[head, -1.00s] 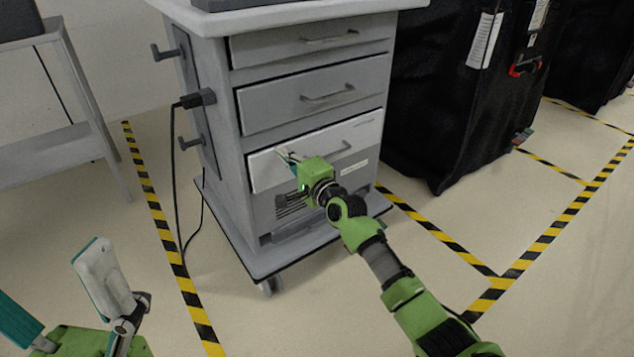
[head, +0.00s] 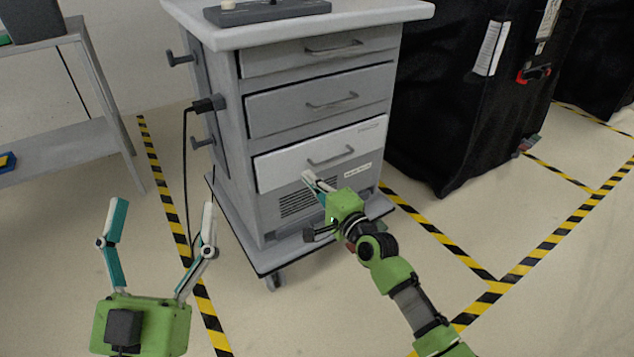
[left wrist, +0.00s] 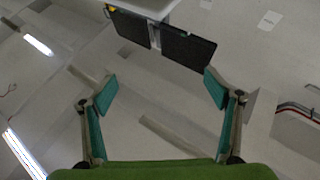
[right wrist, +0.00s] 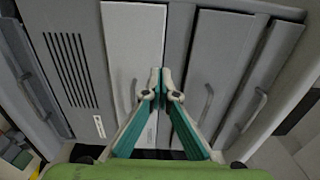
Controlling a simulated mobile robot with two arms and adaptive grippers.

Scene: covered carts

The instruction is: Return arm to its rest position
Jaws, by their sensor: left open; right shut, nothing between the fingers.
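My right arm reaches in from the lower right in the head view. Its gripper (head: 312,181) is shut and empty, in front of the grey drawer cart (head: 262,215) at the lowest drawer (head: 290,165). In the right wrist view the fingertips (right wrist: 161,80) meet before the drawer fronts; whether they touch the cart I cannot tell. My left gripper (head: 162,215) is open and empty at the lower left of the head view, fingers pointing up. In the left wrist view its fingers (left wrist: 160,90) are spread wide with nothing between them.
Black covered carts (head: 440,110) stand to the right of the drawer cart. A grey shelf table (head: 75,145) stands at the left. A black cable (head: 186,150) hangs on the cart's left side. Yellow-black floor tape (head: 155,180) runs past the cart. Floor at front is clear.

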